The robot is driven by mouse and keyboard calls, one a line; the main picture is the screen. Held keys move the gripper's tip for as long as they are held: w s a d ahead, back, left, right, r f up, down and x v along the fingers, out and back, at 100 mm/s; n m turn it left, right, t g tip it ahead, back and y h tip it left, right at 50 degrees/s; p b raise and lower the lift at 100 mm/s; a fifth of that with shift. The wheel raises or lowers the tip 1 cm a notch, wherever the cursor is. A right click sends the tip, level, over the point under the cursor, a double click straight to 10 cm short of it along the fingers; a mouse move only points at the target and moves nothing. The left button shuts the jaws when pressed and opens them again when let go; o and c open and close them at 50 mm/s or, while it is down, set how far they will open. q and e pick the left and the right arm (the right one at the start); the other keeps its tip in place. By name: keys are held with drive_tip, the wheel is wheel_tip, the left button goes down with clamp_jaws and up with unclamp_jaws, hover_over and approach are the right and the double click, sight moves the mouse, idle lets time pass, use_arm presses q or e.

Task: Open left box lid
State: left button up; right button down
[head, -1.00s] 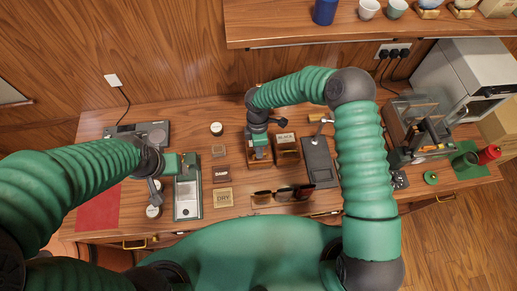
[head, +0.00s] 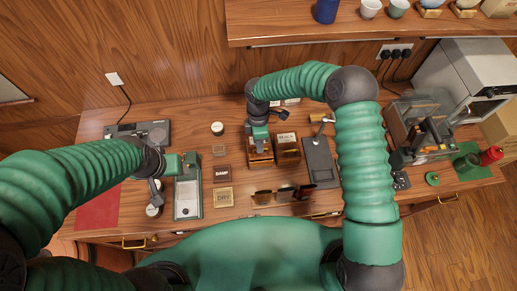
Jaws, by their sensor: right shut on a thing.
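The left box (head: 261,159) is a small brown wooden box near the middle of the table. My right gripper (head: 259,143) points down at its rear top part and is shut on its lid, which is mostly hidden by the gripper. I cannot make out the lid's angle. The right box (head: 288,153) stands close beside it, with a pale label reading BLACK on top. My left gripper (head: 190,162) is over the back end of a grey tray with a green rim (head: 201,197), away from the boxes; its fingers are too small to judge.
Signs reading DAMP (head: 223,172) and DRY (head: 223,197) lie left of the boxes. A dark slab (head: 319,162) is right of the boxes. A red mat (head: 98,210) lies at far left. A shelf (head: 300,29) runs above.

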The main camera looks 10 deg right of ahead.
drive_tip(key=shift+w+d+r+b, duration=0.15)
drive_tip(key=shift+w+r+b, duration=0.4)
drive_tip(key=shift+w, duration=0.3)
drive_tip(key=shift+w+d+r+b, duration=0.1)
drive_tip(key=shift+w+r+b, duration=0.3)
drive_tip(key=shift+w+r, duration=0.35)
drive_tip(key=shift+w+f, duration=0.1)
drive_tip(key=shift+w, duration=0.6)
